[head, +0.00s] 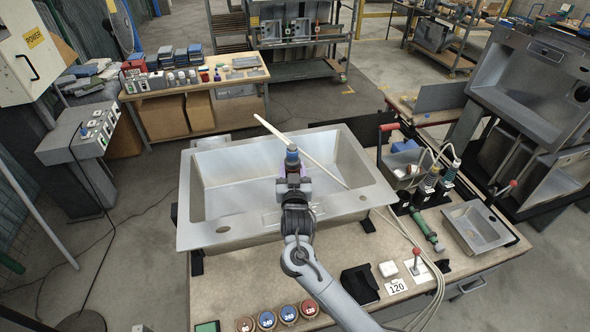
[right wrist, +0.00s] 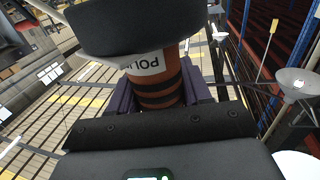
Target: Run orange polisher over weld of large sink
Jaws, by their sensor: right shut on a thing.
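The large sink (head: 230,235) is a grey metal basin lying on the workbench, open side up. My right gripper (head: 293,182) is over the middle of the sink, shut on the orange polisher (head: 292,160). In the right wrist view the polisher (right wrist: 160,85) is orange with black bands and a partly hidden white label, held between dark fingers (right wrist: 158,95). A wide black part of it covers the top of that view. I cannot tell whether the polisher touches the sink, and the weld is not clear to see. My left gripper is not in view.
Two other upright tools (head: 430,180) stand in black holders right of the sink, near a grey bin with a red handle (head: 388,127). A green tool (head: 429,235) and small sink (head: 480,228) lie nearby. Sanding discs (head: 267,320) line the front edge. A pale cord (head: 325,168) crosses the sink.

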